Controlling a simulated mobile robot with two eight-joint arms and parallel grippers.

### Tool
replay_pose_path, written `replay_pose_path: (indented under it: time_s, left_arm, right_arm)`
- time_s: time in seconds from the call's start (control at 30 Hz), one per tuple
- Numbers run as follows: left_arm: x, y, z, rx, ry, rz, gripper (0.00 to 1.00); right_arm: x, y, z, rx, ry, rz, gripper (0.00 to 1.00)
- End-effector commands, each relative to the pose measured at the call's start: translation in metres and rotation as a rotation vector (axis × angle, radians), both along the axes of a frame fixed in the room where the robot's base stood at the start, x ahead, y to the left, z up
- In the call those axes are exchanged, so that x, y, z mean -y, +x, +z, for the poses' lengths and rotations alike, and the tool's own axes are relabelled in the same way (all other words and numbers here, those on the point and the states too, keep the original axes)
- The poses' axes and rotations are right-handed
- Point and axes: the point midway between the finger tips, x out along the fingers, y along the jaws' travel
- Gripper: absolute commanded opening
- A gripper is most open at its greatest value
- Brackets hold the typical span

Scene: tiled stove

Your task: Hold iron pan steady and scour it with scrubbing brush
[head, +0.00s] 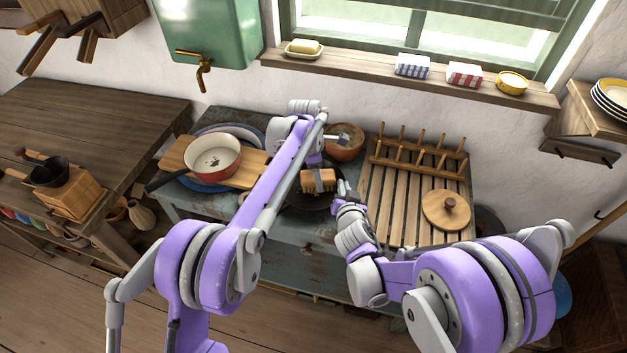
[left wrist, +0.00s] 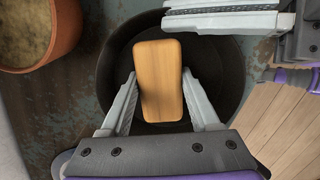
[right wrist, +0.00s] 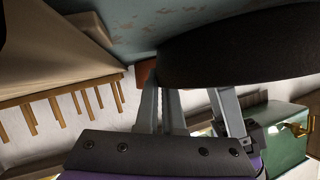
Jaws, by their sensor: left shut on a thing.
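The dark iron pan (head: 297,201) lies on the worn blue-grey stove top, partly hidden by my arms. It also shows in the left wrist view (left wrist: 222,75), and as a dark mass in the right wrist view (right wrist: 240,50). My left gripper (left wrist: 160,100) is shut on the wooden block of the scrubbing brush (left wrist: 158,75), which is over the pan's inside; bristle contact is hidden. The brush also shows in the head view (head: 318,180). My right gripper (right wrist: 190,95) has its fingers apart, at the pan's right rim. Whether they touch the rim is unclear.
A red-rimmed pot (head: 213,158) stands on a board at the left. A terracotta bowl (head: 343,141) is just behind the pan. A slatted wooden rack (head: 400,205) with a round lid (head: 446,210) is close on the right. The window ledge (head: 420,88) is behind.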

Motion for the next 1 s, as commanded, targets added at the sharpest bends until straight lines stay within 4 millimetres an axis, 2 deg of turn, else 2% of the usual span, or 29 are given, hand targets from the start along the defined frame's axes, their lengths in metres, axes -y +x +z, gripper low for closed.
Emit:
replay_pose_path:
  time_s: [0.07, 0.6, 0.8, 1.0]
  left_arm:
    - [-0.001, -0.001, 0.018, 0.0, 0.0, 0.0, 0.18]
    - [-0.001, -0.001, 0.064, 0.0, 0.0, 0.001, 0.18]
    - [-0.001, -0.001, 0.077, 0.0, 0.0, 0.001, 0.18]
    - [-0.001, -0.001, 0.078, 0.0, 0.0, 0.001, 0.18]
  right_arm:
    - [0.001, 0.0, -0.001, -0.002, -0.001, -0.002, 0.0]
    - [0.001, 0.0, -0.001, -0.002, -0.001, -0.002, 0.0]
    - [0.001, 0.0, -0.001, -0.002, -0.001, -0.002, 0.0]
    - [0.0, 0.0, -0.001, -0.002, -0.001, -0.001, 0.0]
